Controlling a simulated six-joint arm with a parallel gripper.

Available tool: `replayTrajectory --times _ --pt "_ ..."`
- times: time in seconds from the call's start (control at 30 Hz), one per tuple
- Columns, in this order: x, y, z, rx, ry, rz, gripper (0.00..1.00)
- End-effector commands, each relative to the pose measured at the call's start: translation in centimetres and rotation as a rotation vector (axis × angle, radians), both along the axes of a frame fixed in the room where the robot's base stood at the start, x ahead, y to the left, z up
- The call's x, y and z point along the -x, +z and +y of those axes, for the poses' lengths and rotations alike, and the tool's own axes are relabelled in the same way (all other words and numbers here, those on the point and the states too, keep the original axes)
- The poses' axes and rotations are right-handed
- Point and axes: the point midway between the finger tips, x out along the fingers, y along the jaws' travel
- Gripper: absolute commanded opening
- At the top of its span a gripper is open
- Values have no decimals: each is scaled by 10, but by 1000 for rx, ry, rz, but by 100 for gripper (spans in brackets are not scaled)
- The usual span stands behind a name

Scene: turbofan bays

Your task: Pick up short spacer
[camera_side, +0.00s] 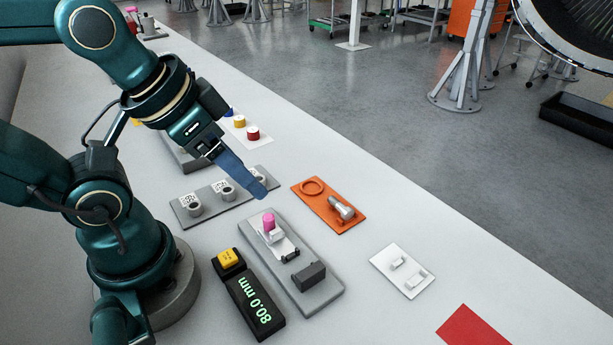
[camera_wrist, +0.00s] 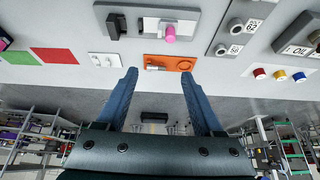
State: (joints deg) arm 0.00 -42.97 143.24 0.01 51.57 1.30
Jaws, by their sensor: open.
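My gripper (camera_wrist: 158,73) is open and empty, its two blue fingers wide apart. In the side view my gripper (camera_side: 258,190) hangs above the bench, between the grey rack and the orange plate. No piece is plainly marked as the short spacer. The grey rack (camera_side: 210,203) holds short grey cylinders (camera_side: 227,193) beside number labels; it also shows in the wrist view (camera_wrist: 224,42). The white plate (camera_side: 385,263) carries two small white pieces (camera_side: 415,281), also seen at upper left in the wrist view (camera_wrist: 107,60). I cannot tell which piece is the spacer.
A grey fixture (camera_side: 322,297) holds a pink cylinder (camera_side: 269,222) and a dark block (camera_side: 308,275). An orange plate (camera_side: 340,224) bears a ring and a metal bolt. A black gauge (camera_side: 253,303) reads 80.0 mm. A red patch (camera_side: 472,327) lies at front right.

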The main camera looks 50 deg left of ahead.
Motion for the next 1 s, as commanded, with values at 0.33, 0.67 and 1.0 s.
replayTrajectory --times 0.33,0.67,1.0 --pt "-27 18 8 -222 -371 0 69" --pt "-85 1 59 -382 -695 190 69" --pt "-110 -66 134 -292 -815 395 69"
